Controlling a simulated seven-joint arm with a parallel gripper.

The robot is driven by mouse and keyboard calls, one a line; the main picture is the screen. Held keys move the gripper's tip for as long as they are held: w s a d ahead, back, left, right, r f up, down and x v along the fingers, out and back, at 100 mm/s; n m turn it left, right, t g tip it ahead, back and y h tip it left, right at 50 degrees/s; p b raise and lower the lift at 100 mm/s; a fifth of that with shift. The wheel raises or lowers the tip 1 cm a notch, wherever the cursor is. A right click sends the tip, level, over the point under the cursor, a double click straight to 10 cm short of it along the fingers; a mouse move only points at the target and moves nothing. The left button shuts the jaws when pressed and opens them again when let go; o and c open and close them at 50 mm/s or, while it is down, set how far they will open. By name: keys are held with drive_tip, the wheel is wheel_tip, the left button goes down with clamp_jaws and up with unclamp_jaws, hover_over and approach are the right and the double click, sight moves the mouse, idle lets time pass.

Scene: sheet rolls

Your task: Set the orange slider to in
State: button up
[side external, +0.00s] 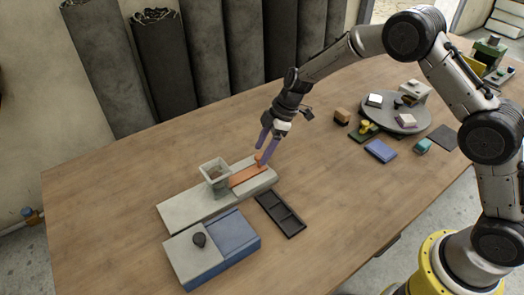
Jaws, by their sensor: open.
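The orange slider (248,176) is a flat orange strip with a small upright knob (258,160) at its right end. It lies on a long pale grey block (185,210), to the right of a square funnel-like cup (215,172). My gripper (265,148) has purple fingers and is open. It points down at the knob end of the slider, with its fingertips close to the knob. I cannot tell whether they touch it.
A grey and blue box (230,240) with a black knob stands in front of the block. A dark divided tray (280,213) lies just right of it. A round grey turntable (397,112) with small items is at the right. The left table is clear.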

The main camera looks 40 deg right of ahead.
drive_tip(key=shift+a+f, duration=0.2)
drive_tip(key=shift+f, duration=0.35)
clamp_jaws()
idle(1.1)
